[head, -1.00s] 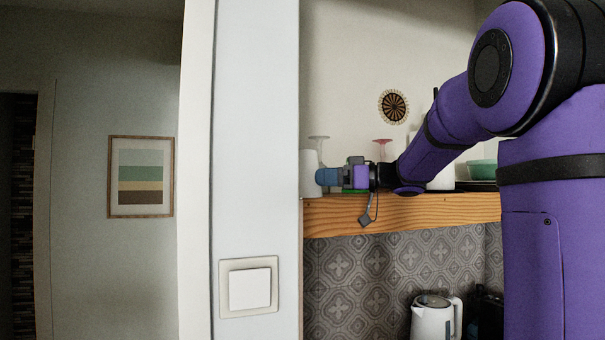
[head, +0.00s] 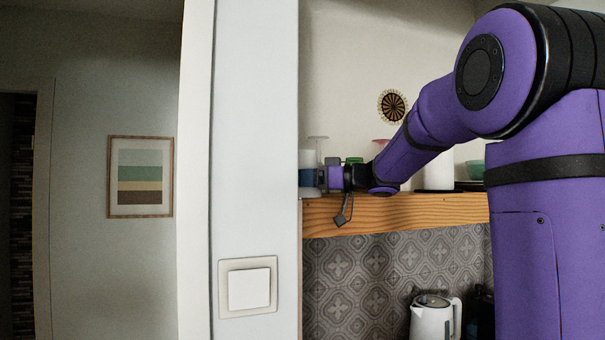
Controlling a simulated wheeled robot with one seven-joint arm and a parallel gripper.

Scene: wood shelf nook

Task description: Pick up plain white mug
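A plain white object (head: 307,158), which looks like the white mug, stands at the left end of the wooden shelf. The pale wall edge cuts off its left side, and no handle shows. My gripper (head: 308,178), with blue fingers, is level with its lower part and overlaps it in the picture. The fingers hide that lower part. I cannot tell whether they are around it, touching it or only in front of it, or how far apart they are.
The wooden shelf (head: 400,212) also holds a white cylinder (head: 438,176), a green bowl (head: 475,169), a green item (head: 354,161) and a pink-topped glass (head: 381,142) behind my arm. A kettle (head: 430,317) stands below. The wall edge (head: 255,130) is close left of my gripper.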

